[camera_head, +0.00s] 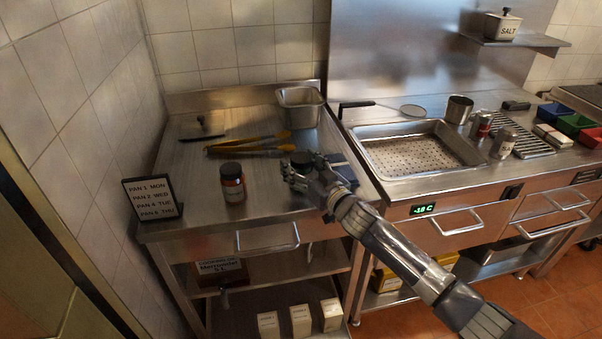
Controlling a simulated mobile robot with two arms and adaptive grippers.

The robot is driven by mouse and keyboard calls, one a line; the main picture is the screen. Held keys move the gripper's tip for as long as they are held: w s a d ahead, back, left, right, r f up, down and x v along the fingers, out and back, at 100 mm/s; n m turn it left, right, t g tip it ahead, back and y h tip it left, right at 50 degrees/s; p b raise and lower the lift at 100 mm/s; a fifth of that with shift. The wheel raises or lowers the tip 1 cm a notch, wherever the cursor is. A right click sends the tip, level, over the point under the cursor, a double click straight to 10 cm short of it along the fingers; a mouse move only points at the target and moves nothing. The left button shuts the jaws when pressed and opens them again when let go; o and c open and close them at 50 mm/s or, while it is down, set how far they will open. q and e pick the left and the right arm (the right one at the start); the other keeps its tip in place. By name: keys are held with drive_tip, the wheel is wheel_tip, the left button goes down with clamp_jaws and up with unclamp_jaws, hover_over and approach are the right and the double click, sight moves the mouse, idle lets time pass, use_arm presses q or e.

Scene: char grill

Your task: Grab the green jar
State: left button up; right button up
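No jar shows clear green in the head view. A jar with a dark lid and a reddish-brown body (233,187) stands upright near the front of the left steel table. A second dark round lid or top (302,159) shows right at my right gripper, and whatever is below it is mostly hidden by the fingers. My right gripper (296,176) is over the table's right part, to the right of the reddish jar and apart from it. Whether its fingers are closed on the dark-topped thing cannot be made out. My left gripper is out of view.
Yellow-handled tongs (250,146) lie behind the jars. A day sign (152,198) stands front left. A perforated sink tray (415,152) is to the right.

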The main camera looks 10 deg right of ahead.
drive_tip(key=c, duration=0.8)
drive_tip(key=shift+r, duration=0.2)
